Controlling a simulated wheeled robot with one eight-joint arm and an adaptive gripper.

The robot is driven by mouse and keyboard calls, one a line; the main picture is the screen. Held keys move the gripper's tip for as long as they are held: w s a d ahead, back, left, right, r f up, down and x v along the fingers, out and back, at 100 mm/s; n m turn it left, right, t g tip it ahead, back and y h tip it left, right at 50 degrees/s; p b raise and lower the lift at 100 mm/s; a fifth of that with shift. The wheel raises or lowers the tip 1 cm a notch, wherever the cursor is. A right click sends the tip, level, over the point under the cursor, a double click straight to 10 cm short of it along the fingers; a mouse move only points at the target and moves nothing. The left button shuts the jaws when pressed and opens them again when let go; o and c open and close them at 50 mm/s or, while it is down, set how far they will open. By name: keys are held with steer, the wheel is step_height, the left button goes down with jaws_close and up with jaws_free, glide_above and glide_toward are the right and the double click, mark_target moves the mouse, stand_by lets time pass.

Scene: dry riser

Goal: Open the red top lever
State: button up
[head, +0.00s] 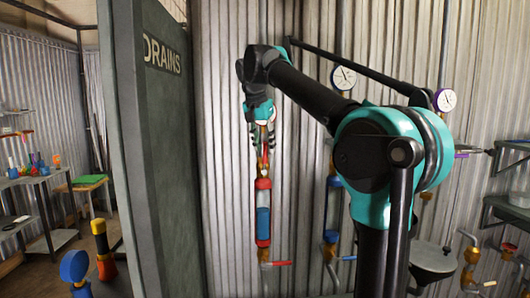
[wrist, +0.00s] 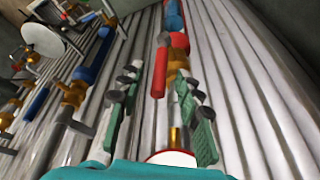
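The red top lever (wrist: 159,74) shows in the wrist view as a long red handle beside the brass valve (wrist: 177,62) on the riser pipe. It lies roughly along the pipe. In the head view the lever (head: 265,158) is a small red strip just below my gripper (head: 262,131), partly hidden. My gripper (wrist: 161,80) is open in the wrist view, its green-and-black fingers apart on either side of the lever and pipe. I cannot tell whether either finger touches the lever. The riser's red and blue pipe (head: 263,222) continues below.
A lower red lever (head: 278,263) sticks out at the riser's foot. A second riser with a blue lever (head: 346,258) stands to the right, partly behind my arm. A dark panel marked DRAINS (head: 165,150) stands to the left. Corrugated wall (head: 222,200) is close behind.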

steer(key=v, duration=0.9)
